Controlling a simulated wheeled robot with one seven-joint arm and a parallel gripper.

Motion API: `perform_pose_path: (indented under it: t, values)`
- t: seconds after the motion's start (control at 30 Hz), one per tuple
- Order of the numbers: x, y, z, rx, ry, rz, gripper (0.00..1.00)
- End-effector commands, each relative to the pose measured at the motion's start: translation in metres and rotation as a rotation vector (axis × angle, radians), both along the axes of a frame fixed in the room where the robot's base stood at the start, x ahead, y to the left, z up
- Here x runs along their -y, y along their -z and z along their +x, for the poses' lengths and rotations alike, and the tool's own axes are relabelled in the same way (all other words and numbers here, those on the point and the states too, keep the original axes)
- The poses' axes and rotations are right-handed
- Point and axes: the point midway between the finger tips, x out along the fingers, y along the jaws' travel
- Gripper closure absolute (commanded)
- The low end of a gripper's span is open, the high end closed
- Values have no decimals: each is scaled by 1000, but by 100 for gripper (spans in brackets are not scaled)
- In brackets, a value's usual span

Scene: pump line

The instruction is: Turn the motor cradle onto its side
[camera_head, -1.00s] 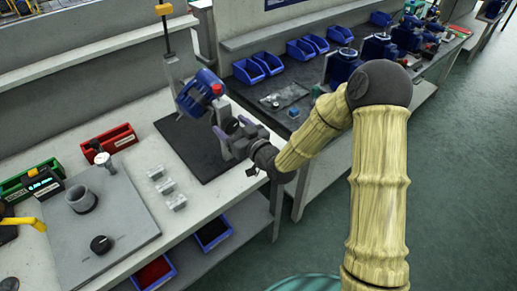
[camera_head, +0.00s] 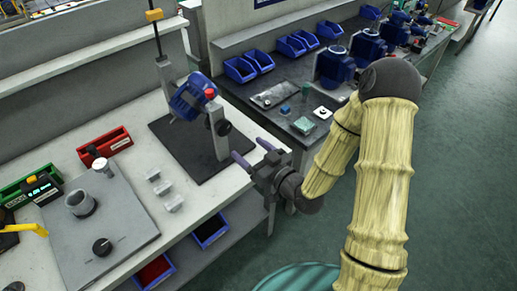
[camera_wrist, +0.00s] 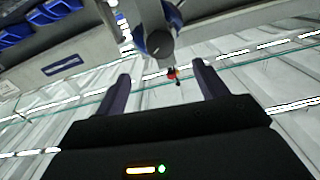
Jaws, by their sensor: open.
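The motor cradle holds a blue motor (camera_head: 192,97) between a tall post (camera_head: 160,55) at the back and a shorter grey post (camera_head: 219,132) at the front. A black knob (camera_head: 223,127) sits on the front post, and a red part shows on top of the motor. The blue motor looks tilted in the head view. My gripper (camera_head: 252,153) is open and empty, in front of and apart from the front post, near the bench edge. In the wrist view my two fingers (camera_wrist: 160,84) stand apart, with the round knob (camera_wrist: 160,44) beyond them, above the gap.
A dark mat (camera_head: 187,154) lies under the cradle. A grey plate (camera_head: 110,225), small metal blocks (camera_head: 163,188) and a red bin (camera_head: 104,147) are to the left. Blue bins (camera_head: 240,68) and more motors stand on the bench behind. Open floor lies right.

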Motion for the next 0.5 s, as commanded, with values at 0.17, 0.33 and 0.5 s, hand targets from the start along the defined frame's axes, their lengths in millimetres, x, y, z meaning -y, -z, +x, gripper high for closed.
perform_pose_path:
  t: [0.17,0.33,0.5]
  values:
    - [4,-5,-1,-3,0,2,28]
    - [8,-5,-5,-2,-1,1,28]
    - [11,-5,-9,-1,-1,2,28]
